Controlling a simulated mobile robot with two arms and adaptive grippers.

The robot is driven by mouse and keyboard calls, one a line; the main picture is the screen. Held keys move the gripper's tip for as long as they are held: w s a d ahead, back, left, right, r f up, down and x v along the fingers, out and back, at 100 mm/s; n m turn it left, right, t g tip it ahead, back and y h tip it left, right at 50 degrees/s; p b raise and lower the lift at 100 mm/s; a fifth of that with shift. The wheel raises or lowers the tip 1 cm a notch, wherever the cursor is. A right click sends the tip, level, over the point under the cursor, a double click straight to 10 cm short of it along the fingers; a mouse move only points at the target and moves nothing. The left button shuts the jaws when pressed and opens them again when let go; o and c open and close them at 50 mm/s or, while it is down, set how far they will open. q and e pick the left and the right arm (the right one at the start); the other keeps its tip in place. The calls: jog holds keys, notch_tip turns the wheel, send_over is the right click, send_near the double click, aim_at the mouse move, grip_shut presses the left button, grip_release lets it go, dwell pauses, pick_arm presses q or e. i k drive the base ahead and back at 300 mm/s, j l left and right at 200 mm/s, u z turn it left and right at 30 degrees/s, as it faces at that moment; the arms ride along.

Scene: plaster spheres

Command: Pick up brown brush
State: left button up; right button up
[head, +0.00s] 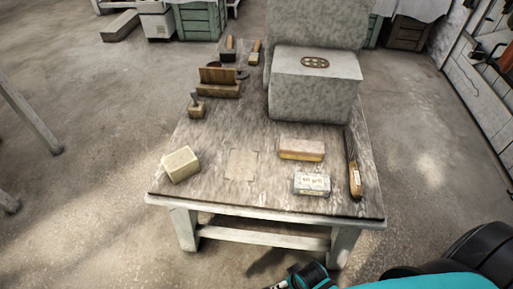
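A long narrow brush (354,180) with an orange-brown body, a pale label and a dark strip along it lies near the right edge of the wooden table. It points away from me, and no gripper touches it. My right arm comes in teal from the bottom right. The dark end of this arm, at my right gripper (300,277), is cut by the bottom edge, in front of the table and apart from the brush. My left gripper is not in view.
The table (220,205) also holds a grit block (311,184), a yellow-orange block (301,149), a beige block (181,164), a flat pale sheet (241,164), and small wooden tools at the back left. A large grey stone block (315,95) stands behind.

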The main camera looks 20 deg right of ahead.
aim_at(306, 150)
jog(key=l+z, duration=0.1)
jog(key=z, duration=0.35)
jog(key=l+z, duration=0.1)
jog(key=z, duration=0.4)
jog(key=j, duration=0.2)
